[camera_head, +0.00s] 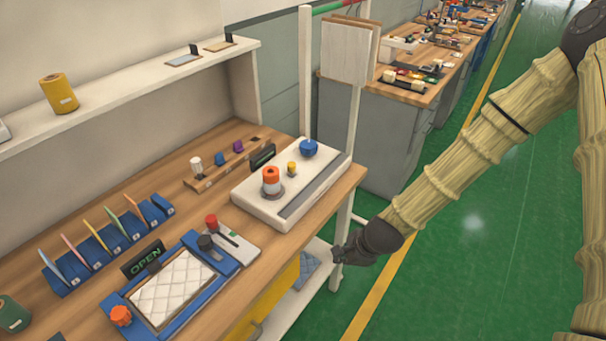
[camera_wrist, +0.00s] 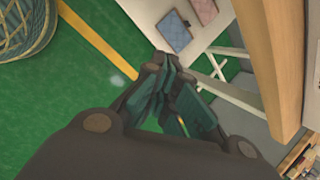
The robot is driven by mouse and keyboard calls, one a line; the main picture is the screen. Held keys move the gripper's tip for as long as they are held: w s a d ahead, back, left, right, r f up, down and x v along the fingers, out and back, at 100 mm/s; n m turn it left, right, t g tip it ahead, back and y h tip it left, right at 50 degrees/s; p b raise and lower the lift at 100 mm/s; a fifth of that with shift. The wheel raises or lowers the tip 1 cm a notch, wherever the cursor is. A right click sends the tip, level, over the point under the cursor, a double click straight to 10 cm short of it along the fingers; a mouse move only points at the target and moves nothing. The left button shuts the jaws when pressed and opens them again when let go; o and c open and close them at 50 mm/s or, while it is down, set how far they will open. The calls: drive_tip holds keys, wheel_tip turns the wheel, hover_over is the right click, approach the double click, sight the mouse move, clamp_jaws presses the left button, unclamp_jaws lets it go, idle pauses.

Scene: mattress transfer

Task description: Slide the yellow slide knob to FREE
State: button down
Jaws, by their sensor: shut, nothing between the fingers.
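The yellow slide knob (camera_head: 291,168) is small and stands on a white slanted box (camera_head: 245,206) at the right end of the workbench. It sits between an orange-topped knob (camera_head: 271,178) and a blue knob (camera_head: 308,148). A dark label block (camera_head: 263,157) stands behind it; I cannot read its lettering or any FREE mark. My gripper (camera_head: 342,257) hangs off the bench's right end, below the bench top and apart from the knob. Its fingers are together and empty in the wrist view (camera_wrist: 166,84). The yellow knob is not in the wrist view.
A blue-framed fixture (camera_head: 232,263) with an OPEN sign (camera_head: 143,259) and a white quilted pad lies at the bench front. A white post (camera_head: 342,222) and lower shelf (camera_head: 290,312) are close to my gripper. The green floor to the right is free.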

drive_tip(key=w+a+r+m+t+y, duration=0.1)
drive_tip(key=w+r+m, duration=0.3)
drive_tip(key=r, duration=0.6)
drive_tip(key=w+a+r+m+t+y, duration=0.1)
drive_tip(key=w+a+r+m+y, duration=0.1)
drive_tip(key=w+r+m, duration=0.3)
drive_tip(key=w+a+r, duration=0.1)
drive_tip(key=w+r, duration=0.3)
drive_tip(key=r, duration=0.1)
drive_tip(key=shift+t, duration=0.4)
drive_tip(key=shift+w, duration=0.15)
drive_tip(key=p, duration=0.2)
approach(295, 175)
drive_tip(key=f, duration=0.3)
drive_tip(key=shift+s+d, duration=0.1)
drive_tip(key=shift+s, duration=0.3)
drive_tip(key=shift+w+a+p, duration=0.8)
drive_tip(key=shift+w+a, duration=0.1)
drive_tip(key=shift+w, duration=0.1)
drive_tip(key=shift+w+a, duration=0.35)
drive_tip(key=shift+w, duration=0.05)
